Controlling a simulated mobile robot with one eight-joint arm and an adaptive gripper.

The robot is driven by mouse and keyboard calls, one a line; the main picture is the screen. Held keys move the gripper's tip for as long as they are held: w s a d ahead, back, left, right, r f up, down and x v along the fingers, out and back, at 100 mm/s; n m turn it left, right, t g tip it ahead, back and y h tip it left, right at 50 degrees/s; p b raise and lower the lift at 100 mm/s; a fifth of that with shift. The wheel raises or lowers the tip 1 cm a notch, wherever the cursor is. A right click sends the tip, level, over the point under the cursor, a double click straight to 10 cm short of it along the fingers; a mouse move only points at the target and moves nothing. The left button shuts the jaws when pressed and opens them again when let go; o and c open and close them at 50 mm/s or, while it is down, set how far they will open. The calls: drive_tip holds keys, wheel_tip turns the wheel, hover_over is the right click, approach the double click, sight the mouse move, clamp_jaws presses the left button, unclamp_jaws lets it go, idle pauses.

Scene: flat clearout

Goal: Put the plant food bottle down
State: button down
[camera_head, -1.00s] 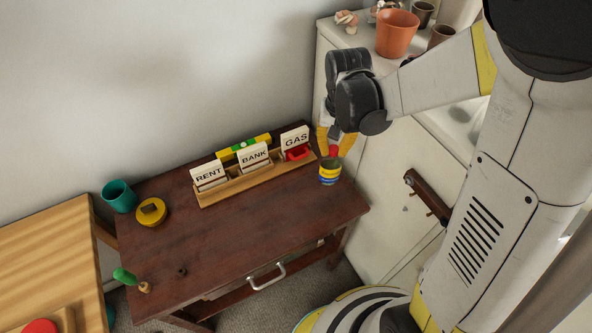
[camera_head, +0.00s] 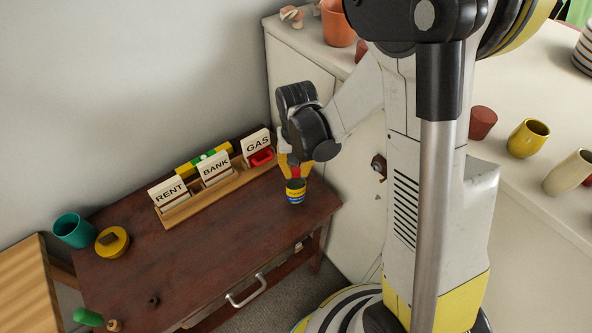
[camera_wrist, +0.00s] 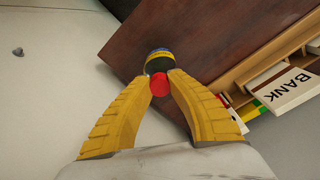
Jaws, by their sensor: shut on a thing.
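The plant food bottle (camera_head: 296,192) is small and dark, with a yellow and blue banded label. It is upright at the right end of the dark red-brown table (camera_head: 215,237), in front of the GAS slot. My gripper (camera_head: 294,172) is above it, pointing down, its yellow fingers closed around its top. In the wrist view, the fingertips (camera_wrist: 159,82) close on the bottle's red cap (camera_wrist: 159,86), with the banded body (camera_wrist: 158,58) beyond. The bottle's base looks at or very near the tabletop; I cannot tell whether it touches.
The table's middle is clear. A white cabinet (camera_head: 300,50) stands close on the right.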

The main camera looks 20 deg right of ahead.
drive_tip(key=c, duration=1.4)
unclamp_jaws()
drive_tip(key=shift+f, duration=0.1)
wheel_tip(320, 180, up, 12)
drive_tip(key=p, duration=0.5)
drive_tip(key=s+r+n+t, duration=0.1)
drive_tip(key=s+r+t, duration=0.1)
drive_tip(key=s+r, duration=0.2)
drive_tip(key=s+r+n+t, duration=0.1)
drive_tip(key=s+r+t, duration=0.1)
drive_tip(key=s+r, duration=0.2)
drive_tip(key=s+r+t, duration=0.2)
drive_tip(key=s+r, duration=0.2)
drive_tip(key=r, duration=0.1)
drive_tip(key=shift+s+d+r+n+t, duration=0.1)
drive_tip(key=shift+s+d+n+t, duration=0.2)
drive_tip(key=shift+n, duration=0.1)
